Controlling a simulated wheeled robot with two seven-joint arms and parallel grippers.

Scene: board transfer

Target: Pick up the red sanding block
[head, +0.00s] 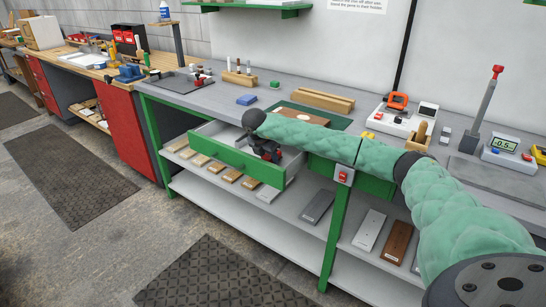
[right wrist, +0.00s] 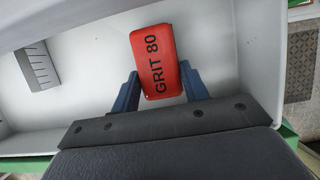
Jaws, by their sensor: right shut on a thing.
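In the head view my right arm reaches over the bench front, and the right gripper (head: 268,151) is down in the open drawer with the green front (head: 222,160). The block itself is mostly hidden there by the gripper. My left gripper is not in view.
A grey ridged piece (right wrist: 37,66) lies in the drawer, left of the block. A lower shelf holds several sample boards (head: 318,205). The bench's front left top is clear.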

